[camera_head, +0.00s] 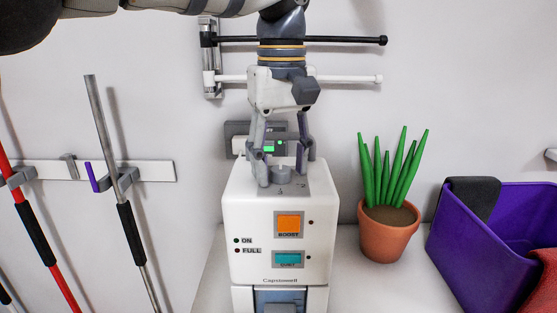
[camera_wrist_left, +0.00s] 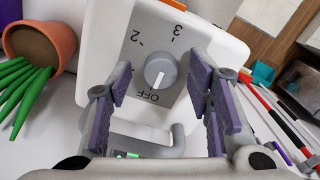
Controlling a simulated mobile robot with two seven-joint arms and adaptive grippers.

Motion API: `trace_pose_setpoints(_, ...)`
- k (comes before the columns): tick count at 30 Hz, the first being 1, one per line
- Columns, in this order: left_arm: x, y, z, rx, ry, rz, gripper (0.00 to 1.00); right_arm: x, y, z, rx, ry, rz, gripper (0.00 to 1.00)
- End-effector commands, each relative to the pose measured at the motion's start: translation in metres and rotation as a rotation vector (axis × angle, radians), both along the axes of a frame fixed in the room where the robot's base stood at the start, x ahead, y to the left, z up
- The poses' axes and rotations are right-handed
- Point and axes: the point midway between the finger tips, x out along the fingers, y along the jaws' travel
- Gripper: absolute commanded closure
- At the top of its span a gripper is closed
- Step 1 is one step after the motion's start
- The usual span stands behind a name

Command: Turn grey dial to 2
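The grey dial (camera_head: 281,174) sits on top of the white dehumidifier-like appliance (camera_head: 232,205). In the left wrist view the dial (camera_wrist_left: 161,68) has a white mark pointing toward the OFF label. My left gripper (camera_head: 283,170) points down over the dial. In the left wrist view its fingers (camera_wrist_left: 158,84) are open, one on each side of the dial, with gaps showing. My right gripper is not in view.
A grey handle (camera_wrist_left: 165,145) rises behind the dial. A potted plant (camera_head: 385,232) and a purple bin (camera_head: 480,250) stand to the right. Wall rails (camera_head: 300,78) are behind my arm. Poles (camera_head: 115,170) hang from a rack on the left.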

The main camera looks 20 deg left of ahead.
Motion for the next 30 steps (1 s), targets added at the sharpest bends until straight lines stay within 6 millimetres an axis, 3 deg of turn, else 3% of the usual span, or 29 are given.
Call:
trace_pose_setpoints(1,-0.0001,0.0001,0.0001,0.000,0.000,0.000,0.68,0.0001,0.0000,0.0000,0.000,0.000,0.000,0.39)
trace_pose_setpoints(5,-0.0001,0.0001,0.0001,0.000,0.000,0.000,0.97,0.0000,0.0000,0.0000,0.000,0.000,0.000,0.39)
trace_pose_setpoints(6,-0.0001,0.0001,0.0001,0.000,0.000,0.000,1.00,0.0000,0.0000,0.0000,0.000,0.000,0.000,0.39)
trace_pose_setpoints(17,-0.0002,0.0001,0.0003,0.001,0.001,-0.059,1.00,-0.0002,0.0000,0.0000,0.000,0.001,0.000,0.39)
trace_pose_setpoints(30,-0.0002,0.0005,0.0005,0.002,0.001,-0.418,1.00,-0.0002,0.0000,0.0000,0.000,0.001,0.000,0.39)
